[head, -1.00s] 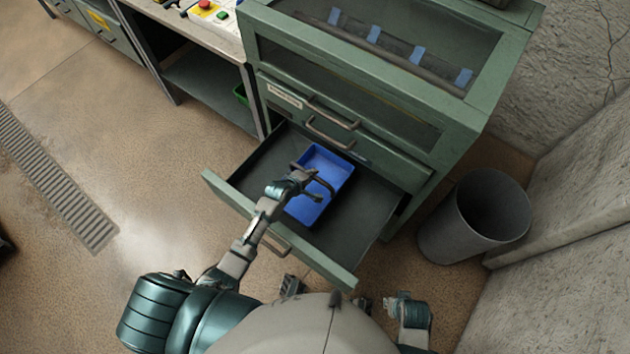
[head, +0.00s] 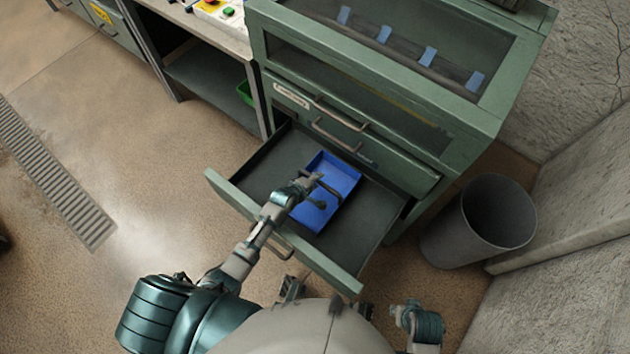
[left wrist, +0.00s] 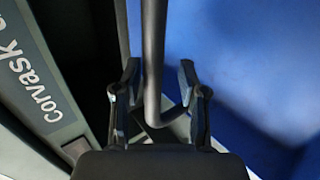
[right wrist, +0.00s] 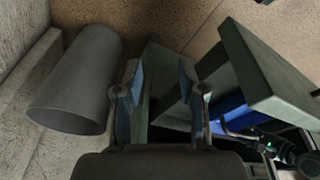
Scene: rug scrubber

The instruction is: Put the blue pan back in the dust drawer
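The blue pan (head: 345,181) lies inside the pulled-out dust drawer (head: 378,226) of the green cabinet. My left gripper (head: 322,190) is over the pan. In the left wrist view, the open fingers (left wrist: 157,90) stand on either side of a dark bent bar (left wrist: 153,50), which looks like a handle on the pan. Gaps show between the bar and both fingers. The pan's blue surface (left wrist: 230,60) fills the right of that view. My right gripper (right wrist: 160,88) is open and empty, low beside the drawer; the pan (right wrist: 228,110) shows partly there.
A grey bin (head: 478,220) stands on the floor right of the cabinet (head: 470,130), near the concrete wall. A workbench (head: 215,35) stands left of the cabinet. The floor left of the drawer is clear, with a drain grate (head: 55,180).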

